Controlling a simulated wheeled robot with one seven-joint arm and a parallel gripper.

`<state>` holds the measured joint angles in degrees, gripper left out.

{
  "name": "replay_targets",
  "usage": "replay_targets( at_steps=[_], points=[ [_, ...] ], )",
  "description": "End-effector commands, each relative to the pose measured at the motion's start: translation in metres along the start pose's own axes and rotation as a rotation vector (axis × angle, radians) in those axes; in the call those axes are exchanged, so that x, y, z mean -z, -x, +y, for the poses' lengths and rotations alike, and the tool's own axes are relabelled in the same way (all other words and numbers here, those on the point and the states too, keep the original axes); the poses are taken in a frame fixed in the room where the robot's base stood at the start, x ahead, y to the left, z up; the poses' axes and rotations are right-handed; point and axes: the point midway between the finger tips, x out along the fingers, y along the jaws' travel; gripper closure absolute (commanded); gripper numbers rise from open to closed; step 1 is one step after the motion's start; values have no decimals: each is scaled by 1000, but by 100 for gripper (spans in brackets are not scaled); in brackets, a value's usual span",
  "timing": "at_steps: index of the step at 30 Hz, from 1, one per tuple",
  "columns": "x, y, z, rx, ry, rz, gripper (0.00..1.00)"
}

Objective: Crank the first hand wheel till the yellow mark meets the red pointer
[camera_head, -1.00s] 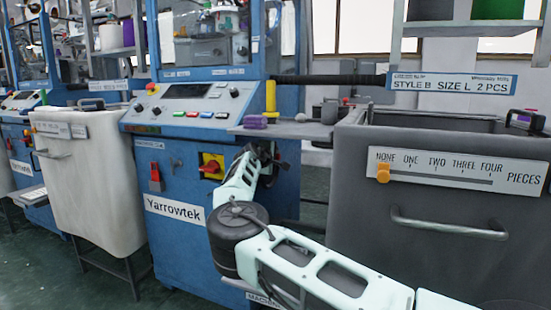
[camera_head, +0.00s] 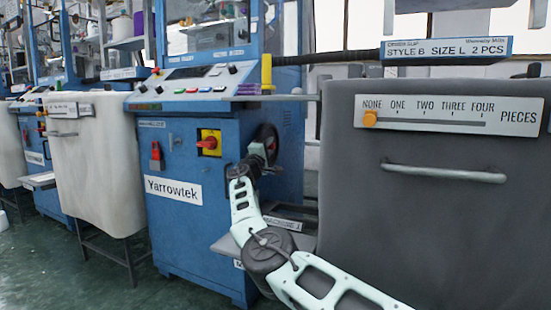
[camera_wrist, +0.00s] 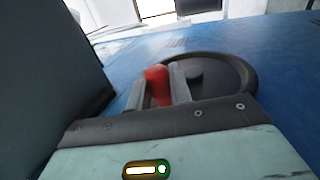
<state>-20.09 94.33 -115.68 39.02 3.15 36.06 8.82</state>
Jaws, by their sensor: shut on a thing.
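The black hand wheel (camera_head: 267,138) is on the side of the blue Yarrowtek machine (camera_head: 222,235), partly hidden by my gripper (camera_head: 262,162). In the wrist view the wheel (camera_wrist: 246,75) lies against the blue panel, with its round hub beside my gripper (camera_wrist: 160,88). My fingers are shut on a red handle (camera_wrist: 157,80) at the near left side of the wheel. I cannot make out the yellow mark or the red pointer in either view.
A large grey bin (camera_head: 430,215) with a bar handle and a PIECES slider plate stands close at right. A white bin (camera_head: 98,165) stands to the left of the machine. A red-and-yellow switch (camera_head: 209,143) is on the machine front. Green floor is open at lower left.

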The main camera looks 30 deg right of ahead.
Motion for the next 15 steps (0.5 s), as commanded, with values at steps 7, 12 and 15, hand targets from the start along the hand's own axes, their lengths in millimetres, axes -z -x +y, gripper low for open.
replay_targets(
  at_steps=[7,12,15],
  points=[
    [0,7,-14,-132,2,0,100],
    [0,8,-16,-185,1,0,100],
    [0,8,-16,-201,-1,-1,100]
  ],
)
